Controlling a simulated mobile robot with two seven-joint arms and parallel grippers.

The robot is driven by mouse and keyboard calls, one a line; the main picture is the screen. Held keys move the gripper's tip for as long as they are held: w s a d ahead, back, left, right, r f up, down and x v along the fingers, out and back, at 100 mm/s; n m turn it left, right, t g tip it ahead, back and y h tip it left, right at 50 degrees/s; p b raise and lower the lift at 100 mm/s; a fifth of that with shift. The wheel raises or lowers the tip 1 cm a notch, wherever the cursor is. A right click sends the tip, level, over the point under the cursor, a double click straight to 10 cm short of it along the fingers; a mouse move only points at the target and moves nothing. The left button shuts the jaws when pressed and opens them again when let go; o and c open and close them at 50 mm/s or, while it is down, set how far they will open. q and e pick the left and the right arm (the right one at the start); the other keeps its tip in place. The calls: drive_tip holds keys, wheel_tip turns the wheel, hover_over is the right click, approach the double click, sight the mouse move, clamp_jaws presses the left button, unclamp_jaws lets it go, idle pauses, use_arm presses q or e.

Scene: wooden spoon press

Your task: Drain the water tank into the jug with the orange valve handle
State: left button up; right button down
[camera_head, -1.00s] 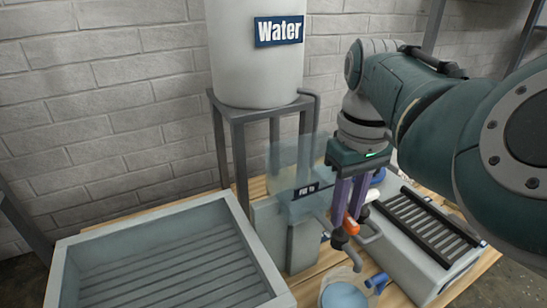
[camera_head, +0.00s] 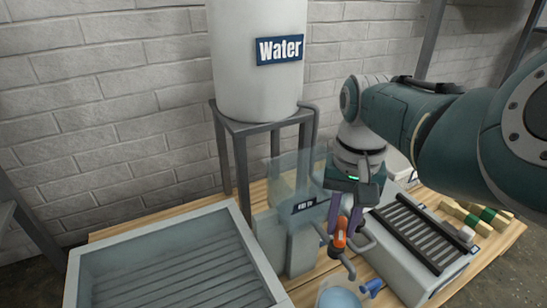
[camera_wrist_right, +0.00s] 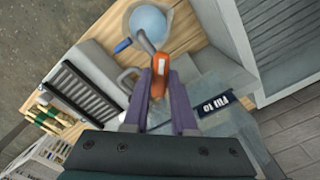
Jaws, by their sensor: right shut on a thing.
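The white water tank (camera_head: 252,75) with a "Water" label stands on a grey metal stand at the back. The orange valve handle (camera_head: 340,232) is on a grey spout below it. It also shows in the right wrist view (camera_wrist_right: 159,68). My right gripper (camera_head: 342,226) reaches down with its purple fingers on either side of the handle and is shut on it. The jug (camera_head: 340,298), with a pale blue round opening and a blue handle, stands under the spout at the bottom edge. The jug also shows in the right wrist view (camera_wrist_right: 150,22). My left gripper is not in view.
A clear tank with a "Fill to" label (camera_head: 304,206) stands just left of my right gripper. A large grey tray (camera_head: 165,240) fills the front left. A grey roller unit (camera_head: 425,235) and several wooden blocks (camera_head: 478,215) lie to the right.

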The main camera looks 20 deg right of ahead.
sight(341, 227)
drive_tip(key=m, duration=0.4)
drive_tip(key=shift+m+p, duration=0.3)
drive_tip(key=shift+p, duration=0.1)
drive_tip(key=shift+m, duration=2.5)
drive_tip(key=c, duration=0.7)
unclamp_jaws()
wheel_tip(341, 227, up, 10)
drive_tip(key=p, duration=0.9)
drive_tip(key=shift+f, duration=0.1)
